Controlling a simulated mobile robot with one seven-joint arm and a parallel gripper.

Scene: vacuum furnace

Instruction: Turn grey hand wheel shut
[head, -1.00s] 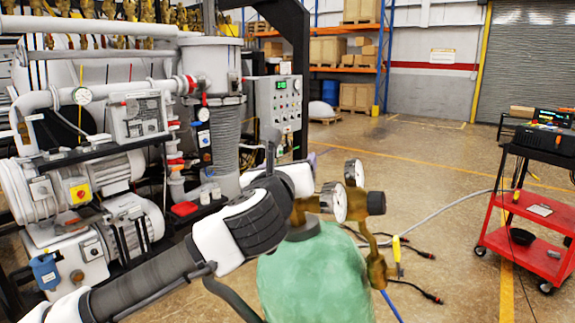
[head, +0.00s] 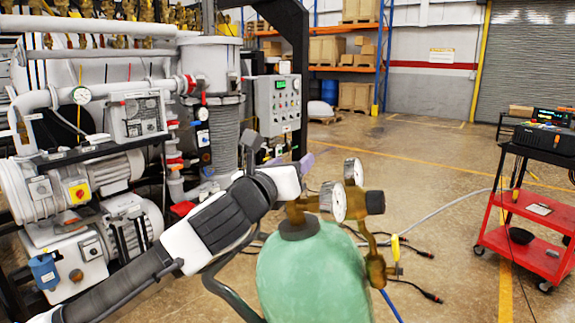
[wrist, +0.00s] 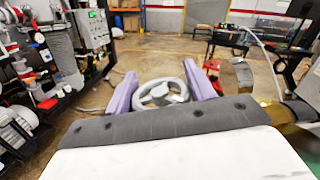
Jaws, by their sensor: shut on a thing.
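The grey hand wheel (wrist: 159,93), a ring with spokes, shows in the wrist view between the two purple fingers of my gripper (wrist: 160,72). The fingers stand at the left and right of its rim and are shut on it. In the head view the wheel is hidden behind my wrist; only a bit of a purple finger (head: 307,162) shows. The green gas cylinder (head: 315,272) stands below my gripper, with a brass valve and regulator (head: 302,206) on top.
Two round gauges (head: 333,200) stand close to the right of my wrist. A furnace control box (head: 279,104) and pumps fill the left. A red cart (head: 525,225) stands at the right, with open floor between.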

